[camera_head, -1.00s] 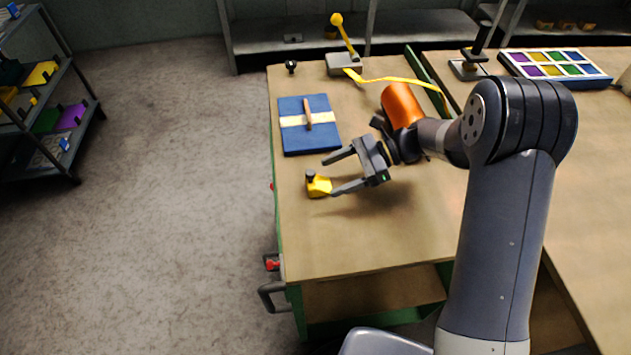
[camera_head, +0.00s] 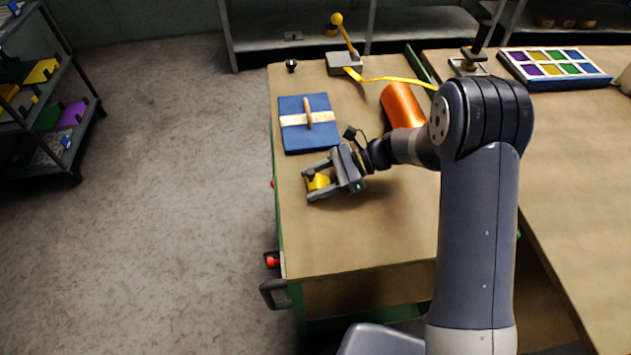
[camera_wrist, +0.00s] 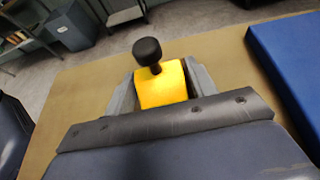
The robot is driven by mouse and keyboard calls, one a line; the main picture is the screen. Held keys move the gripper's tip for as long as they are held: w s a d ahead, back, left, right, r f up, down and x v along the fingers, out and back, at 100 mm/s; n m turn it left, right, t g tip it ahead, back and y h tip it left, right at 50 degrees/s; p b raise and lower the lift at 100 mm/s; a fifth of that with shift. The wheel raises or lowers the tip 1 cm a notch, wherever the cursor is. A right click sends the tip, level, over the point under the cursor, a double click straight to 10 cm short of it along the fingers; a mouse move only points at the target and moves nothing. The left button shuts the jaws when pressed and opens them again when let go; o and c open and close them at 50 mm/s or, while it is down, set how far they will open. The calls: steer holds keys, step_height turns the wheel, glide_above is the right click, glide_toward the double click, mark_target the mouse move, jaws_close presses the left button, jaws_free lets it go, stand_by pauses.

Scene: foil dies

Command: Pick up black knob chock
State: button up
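The black knob chock (camera_head: 318,182) is a small yellow block with a black knob on top, upright near the left edge of the workbench. My gripper (camera_head: 312,184) is low over the bench with one finger on each side of the block. In the wrist view, the yellow block (camera_wrist: 163,88) sits between the two grey fingers (camera_wrist: 160,90), its black knob sticking up beyond them. The fingers look spread, and I cannot make out a firm grip. The block's lower part is hidden by the gripper.
A blue plate (camera_head: 309,139) with a pale strip and wooden handle lies just behind the gripper. An orange cylinder (camera_head: 402,105) lies to its right. A yellow-knobbed lever (camera_head: 345,58) stands farther back. The bench front (camera_head: 365,235) is clear.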

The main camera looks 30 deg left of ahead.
steer(key=c, duration=0.7)
steer(key=shift+o, duration=0.2)
